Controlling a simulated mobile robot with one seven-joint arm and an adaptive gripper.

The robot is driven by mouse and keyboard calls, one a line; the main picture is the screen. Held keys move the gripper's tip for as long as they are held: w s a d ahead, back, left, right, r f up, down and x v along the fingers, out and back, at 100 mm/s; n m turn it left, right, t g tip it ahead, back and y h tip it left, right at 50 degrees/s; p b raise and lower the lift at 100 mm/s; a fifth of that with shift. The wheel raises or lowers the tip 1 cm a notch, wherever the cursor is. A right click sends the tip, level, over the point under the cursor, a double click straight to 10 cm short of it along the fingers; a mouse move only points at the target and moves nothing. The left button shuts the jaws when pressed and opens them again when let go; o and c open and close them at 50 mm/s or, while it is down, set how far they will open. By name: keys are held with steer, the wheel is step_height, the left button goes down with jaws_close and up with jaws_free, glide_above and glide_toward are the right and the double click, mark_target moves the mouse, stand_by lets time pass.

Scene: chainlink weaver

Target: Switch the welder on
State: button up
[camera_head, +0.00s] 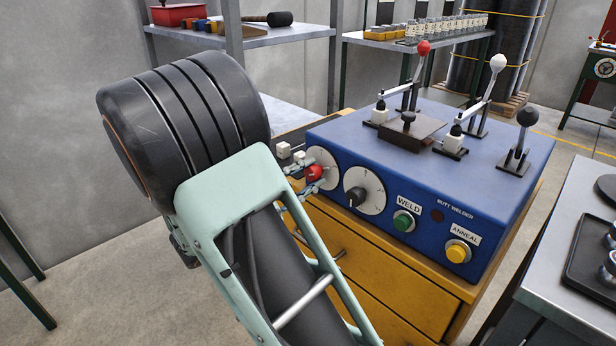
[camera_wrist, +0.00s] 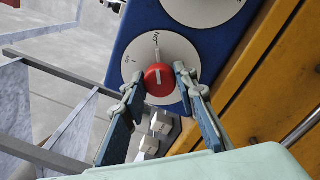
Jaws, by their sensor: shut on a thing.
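The welder (camera_head: 440,150) is a blue box on a yellow drawer cabinet, marked BUTT WELDER. A round red knob (camera_head: 315,173) sits on a white dial (camera_head: 322,157) at the left end of its front. In the wrist view, the red knob (camera_wrist: 158,82) has a white line across it and sits on the white dial (camera_wrist: 180,50), which bears small dark marks too small to read surely. My gripper (camera_wrist: 160,74) is shut on the red knob, one finger on each side. In the head view, my gripper (camera_head: 306,178) is partly hidden behind my arm.
Beside the red knob is a second dial with a black knob (camera_head: 356,196), then a green WELD button (camera_head: 403,221) and yellow ANNEAL button (camera_head: 458,251). Levers stand on top, including a red-tipped one (camera_head: 423,48). A grey table (camera_head: 550,260) stands close at right.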

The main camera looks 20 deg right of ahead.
steer(key=o, duration=1.2)
steer(key=shift+c, duration=0.2)
steer(key=shift+a, duration=0.1)
steer(key=v, duration=1.2)
